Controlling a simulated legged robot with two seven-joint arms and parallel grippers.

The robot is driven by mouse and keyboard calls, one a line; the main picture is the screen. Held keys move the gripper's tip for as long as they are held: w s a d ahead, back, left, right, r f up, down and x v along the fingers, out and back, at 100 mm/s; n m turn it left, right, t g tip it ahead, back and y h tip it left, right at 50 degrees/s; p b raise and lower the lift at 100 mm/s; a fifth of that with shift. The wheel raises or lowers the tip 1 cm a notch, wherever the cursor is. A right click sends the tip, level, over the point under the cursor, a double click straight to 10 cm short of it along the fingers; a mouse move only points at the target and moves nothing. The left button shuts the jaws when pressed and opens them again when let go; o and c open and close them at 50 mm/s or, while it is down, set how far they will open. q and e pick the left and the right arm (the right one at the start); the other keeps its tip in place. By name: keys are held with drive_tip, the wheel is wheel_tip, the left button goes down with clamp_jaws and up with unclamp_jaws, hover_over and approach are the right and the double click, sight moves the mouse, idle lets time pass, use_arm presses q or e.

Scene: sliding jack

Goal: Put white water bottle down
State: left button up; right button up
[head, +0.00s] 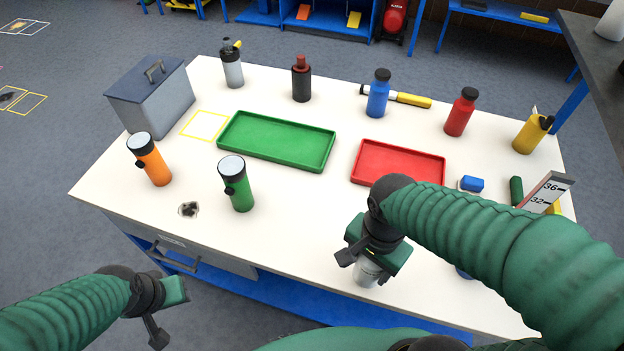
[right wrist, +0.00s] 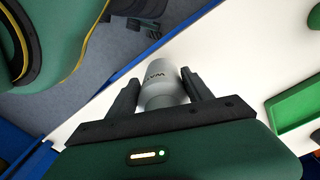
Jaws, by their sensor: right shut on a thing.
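The white water bottle (head: 367,273) is in my right gripper (head: 368,262), near the front edge of the white table (head: 300,240). In the head view the hand and wrist cover most of it. In the right wrist view the pale bottle (right wrist: 162,85), with dark lettering on it, sits between the two black fingers of the right gripper (right wrist: 163,92). I cannot tell whether its base touches the table. My left gripper (head: 165,312) is low at the left, off the table's front edge, with nothing seen in it; one dark finger shows clearly.
A green tray (head: 277,160) and a red tray (head: 400,179) lie mid-table. An orange flashlight (head: 150,160) and a green flashlight (head: 237,184) stand at left; several bottles stand along the back. The front middle is clear. My right arm hides the front right.

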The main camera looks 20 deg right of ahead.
drive_tip(key=w+p, duration=0.1)
drive_tip(key=w+r+p, duration=0.1)
drive_tip(key=p, duration=0.1)
drive_tip(key=w+p, duration=0.1)
drive_tip(key=p, duration=0.1)
drive_tip(key=shift+d+r, duration=0.1)
drive_tip(key=shift+r, duration=0.15)
drive_tip(key=w+f+p, duration=0.1)
drive_tip(key=w+f, duration=0.1)
drive_tip(key=w, duration=0.2)
drive_tip(key=w+f+p, duration=0.2)
drive_tip(key=w, duration=0.2)
drive_tip(key=w+a+f+p, duration=0.1)
drive_tip(key=w+f+p, duration=0.1)
drive_tip(key=w, duration=0.1)
drive_tip(key=shift+w+f, duration=0.15)
drive_tip(key=shift+w, duration=0.35)
drive_tip(key=shift+a+f, duration=0.1)
drive_tip(key=o, duration=1.5)
drive_tip(key=shift+o, duration=0.2)
